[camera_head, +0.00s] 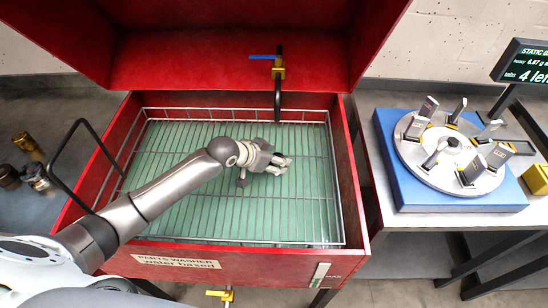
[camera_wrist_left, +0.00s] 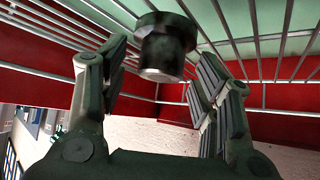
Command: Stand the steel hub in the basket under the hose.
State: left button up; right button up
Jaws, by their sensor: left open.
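The steel hub (camera_wrist_left: 165,48) shows in the left wrist view as a dark round piece with a wide flange and a narrower, paler end. Its flange is against the basket wires, and the narrow end points away from them. My left gripper (camera_head: 284,164) is open low in the wire basket (camera_head: 222,243), with its fingers on either side of the hub. I cannot tell whether a finger touches it. In the head view the gripper mostly hides the hub. The black hose (camera_head: 278,105) hangs at the basket's back, behind the gripper. My right gripper is out of view.
The red parts washer (camera_head: 352,190) has its lid up; its walls surround the basket. A black wire handle (camera_head: 72,190) rises at the left. A brass valve (camera_head: 279,72) with a blue lever is above the hose. The rotor (camera_head: 430,172) stands on a blue base at right.

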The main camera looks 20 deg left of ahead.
pick_arm(q)
jog(key=shift+r, duration=0.25)
jog(key=v, duration=1.2)
jog(key=shift+f, duration=0.1)
